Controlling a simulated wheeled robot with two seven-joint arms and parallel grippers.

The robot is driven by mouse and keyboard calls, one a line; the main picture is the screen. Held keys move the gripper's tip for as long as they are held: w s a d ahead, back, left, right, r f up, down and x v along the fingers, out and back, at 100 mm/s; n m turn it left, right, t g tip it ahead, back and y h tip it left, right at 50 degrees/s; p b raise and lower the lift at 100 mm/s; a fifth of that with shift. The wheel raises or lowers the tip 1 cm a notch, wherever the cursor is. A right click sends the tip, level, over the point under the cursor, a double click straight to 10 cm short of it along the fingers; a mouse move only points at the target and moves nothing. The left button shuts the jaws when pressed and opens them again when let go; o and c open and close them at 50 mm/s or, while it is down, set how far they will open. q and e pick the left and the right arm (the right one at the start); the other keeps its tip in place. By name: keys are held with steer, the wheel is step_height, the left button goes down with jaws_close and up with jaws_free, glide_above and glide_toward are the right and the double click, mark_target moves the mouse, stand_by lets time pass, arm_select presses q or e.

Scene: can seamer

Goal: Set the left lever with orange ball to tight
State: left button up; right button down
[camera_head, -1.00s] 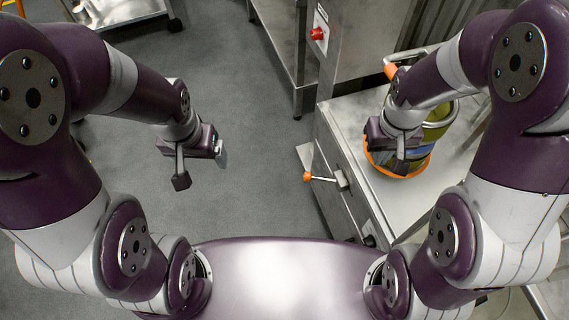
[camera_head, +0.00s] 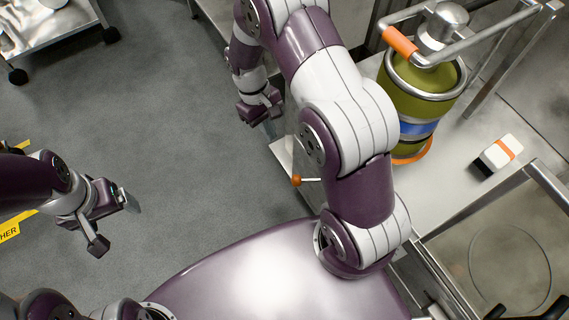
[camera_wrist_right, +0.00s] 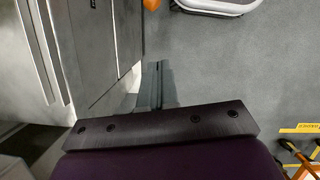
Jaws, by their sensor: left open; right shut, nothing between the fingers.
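The lever's orange ball (camera_head: 296,181) shows in the head view on a short pale rod (camera_head: 311,180). The rod points left out of the machine's front, and my right arm hides its base and the panel behind it. My right gripper (camera_head: 268,128) is shut and empty, pointing down over the floor, above and left of the ball in the picture. In the right wrist view its fingers (camera_wrist_right: 152,86) are together; an orange piece (camera_wrist_right: 151,4) at the top edge may be the ball. My left gripper (camera_head: 118,224) is open and empty, far left over the floor.
A green can with a blue band (camera_head: 416,112) stands in the machine under a bar with an orange grip (camera_head: 399,41). A white box with an orange stripe (camera_head: 499,154) lies on the steel top (camera_head: 455,180). A cart (camera_head: 50,32) stands upper left. The floor between my grippers is clear.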

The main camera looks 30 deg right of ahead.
arm_select(q)
steer(key=shift+f+b, duration=1)
steer(key=shift+f, duration=0.1)
arm_select(e)
steer(key=s+d+f, duration=0.1)
steer(key=s+f, duration=0.5)
steer(key=f, duration=0.4)
steer(key=shift+s+d, duration=0.25)
steer(key=shift+d, duration=0.15)
arm_select(q)
steer(key=shift+r, duration=0.1)
arm_select(e)
steer(key=shift+s+a+r, duration=0.1)
